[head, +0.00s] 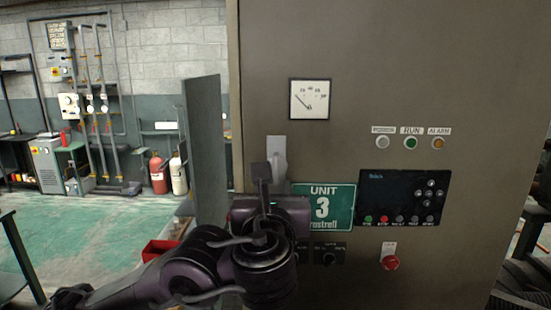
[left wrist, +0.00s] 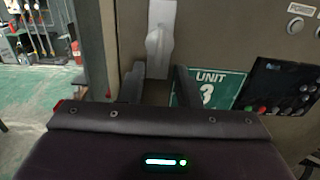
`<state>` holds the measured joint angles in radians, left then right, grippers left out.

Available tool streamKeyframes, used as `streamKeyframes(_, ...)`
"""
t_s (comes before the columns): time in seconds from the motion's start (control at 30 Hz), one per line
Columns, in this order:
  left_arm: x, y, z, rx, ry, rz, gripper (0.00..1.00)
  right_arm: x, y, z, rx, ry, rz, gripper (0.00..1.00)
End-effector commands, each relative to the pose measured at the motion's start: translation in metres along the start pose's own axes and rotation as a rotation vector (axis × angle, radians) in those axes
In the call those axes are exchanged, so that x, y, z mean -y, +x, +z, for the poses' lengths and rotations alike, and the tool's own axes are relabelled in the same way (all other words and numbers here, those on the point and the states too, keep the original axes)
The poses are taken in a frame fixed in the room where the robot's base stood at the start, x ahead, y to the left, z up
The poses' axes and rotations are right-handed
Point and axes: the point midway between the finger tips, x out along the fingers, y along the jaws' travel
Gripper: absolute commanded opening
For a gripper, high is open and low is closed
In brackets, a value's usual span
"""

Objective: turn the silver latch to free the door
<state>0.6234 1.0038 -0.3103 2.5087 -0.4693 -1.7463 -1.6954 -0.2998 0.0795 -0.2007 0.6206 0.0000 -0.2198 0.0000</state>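The silver latch (head: 277,150) is a pale plate with a grey handle hanging straight down, on the front of the large grey-brown cabinet (head: 350,50). It also shows at the top of the left wrist view (left wrist: 160,35). My left gripper (head: 268,180) is in front of the cabinet, just below the latch. In the left wrist view its two dark fingers (left wrist: 160,84) stand apart, one on each side below the handle, with nothing held between them. Whether they touch the handle cannot be told. My right gripper is not in view.
A green "UNIT 3" sign (head: 325,206) is right of my left gripper. Further right are a black control panel (head: 404,199) and a red button (head: 390,262). A gauge (head: 310,99) is above. A grey upright panel (head: 205,145) stands left of the cabinet. Green floor is open further left.

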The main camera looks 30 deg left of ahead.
Motion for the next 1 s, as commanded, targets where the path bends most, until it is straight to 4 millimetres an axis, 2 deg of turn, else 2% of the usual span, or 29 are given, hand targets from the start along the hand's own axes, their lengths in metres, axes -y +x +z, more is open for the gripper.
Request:
streamKeyframes(0.23, -0.001, 0.031, -0.001, 0.0, -0.001, 0.004, 0.3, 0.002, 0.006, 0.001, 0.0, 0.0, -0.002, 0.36)
streamKeyframes(0.57, -0.001, 0.071, -0.003, 0.0, -0.003, 0.003, 0.3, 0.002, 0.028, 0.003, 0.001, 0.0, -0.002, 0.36)
streamKeyframes(0.8, 0.0, 0.068, 0.0, -0.001, -0.001, 0.0, 0.0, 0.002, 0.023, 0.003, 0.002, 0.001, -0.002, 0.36)
streamKeyframes(1.0, 0.0, 0.068, -0.001, -0.001, -0.019, 0.0, 0.0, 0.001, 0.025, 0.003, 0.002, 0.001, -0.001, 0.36)
